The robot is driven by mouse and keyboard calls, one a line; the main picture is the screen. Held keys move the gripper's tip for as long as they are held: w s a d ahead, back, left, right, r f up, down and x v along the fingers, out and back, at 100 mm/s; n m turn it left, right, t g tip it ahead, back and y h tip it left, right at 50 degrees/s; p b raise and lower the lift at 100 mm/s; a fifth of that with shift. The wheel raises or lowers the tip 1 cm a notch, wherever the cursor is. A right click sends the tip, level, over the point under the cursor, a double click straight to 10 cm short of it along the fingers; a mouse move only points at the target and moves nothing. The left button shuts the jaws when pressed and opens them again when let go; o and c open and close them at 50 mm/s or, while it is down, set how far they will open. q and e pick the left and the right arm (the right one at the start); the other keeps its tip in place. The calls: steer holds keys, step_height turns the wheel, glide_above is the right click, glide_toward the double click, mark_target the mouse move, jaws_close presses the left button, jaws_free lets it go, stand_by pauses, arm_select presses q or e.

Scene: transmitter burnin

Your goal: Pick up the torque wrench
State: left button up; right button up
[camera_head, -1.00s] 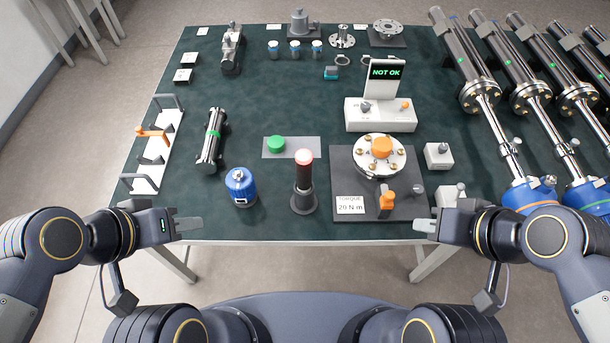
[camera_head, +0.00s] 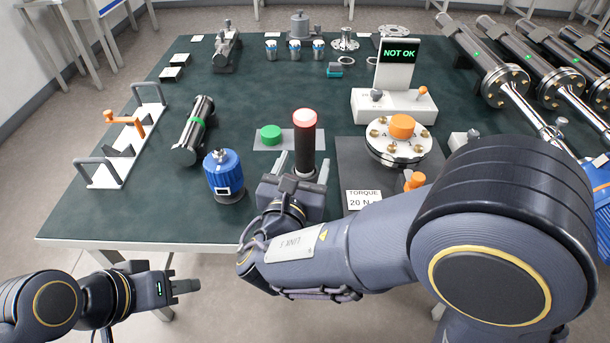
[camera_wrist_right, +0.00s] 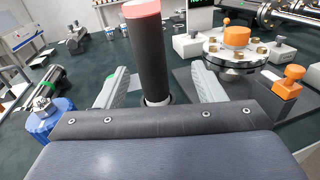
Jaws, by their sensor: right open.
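The torque wrench appears to be the upright black handle with a red top (camera_head: 305,140), standing at the front middle of the table; its lower part is hidden by my right gripper. In the right wrist view the handle (camera_wrist_right: 153,55) rises between the two fingers from a grey collar. My right gripper (camera_head: 303,170) is open, with one finger on each side of the handle. Gaps show between the handle and both fingers in the wrist view. My left gripper (camera_head: 186,286) is off the table's front left, away from everything; its fingers are seen side-on.
A blue cylinder (camera_head: 224,172) stands close left of my right gripper. A green button (camera_head: 271,134) is just behind. A round flange with an orange knob (camera_head: 402,126) stands to the right. The display (camera_head: 399,52) reads NOT OK. My right arm covers the table's front right.

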mark_target(303, 149)
steer(key=shift+w+a+f+n+t+y, duration=0.1)
steer(key=shift+a+n+t+y, duration=0.3)
steer(key=shift+a, duration=0.3)
steer(key=shift+w, duration=0.35)
steer(key=w, duration=0.2)
steer(key=w+d, duration=0.1)
steer(key=w, duration=0.3)
steer(key=shift+w+d+f, duration=0.1)
steer(key=shift+w+d, duration=0.2)
steer(key=shift+d, duration=0.1)
steer(key=c, duration=1.1)
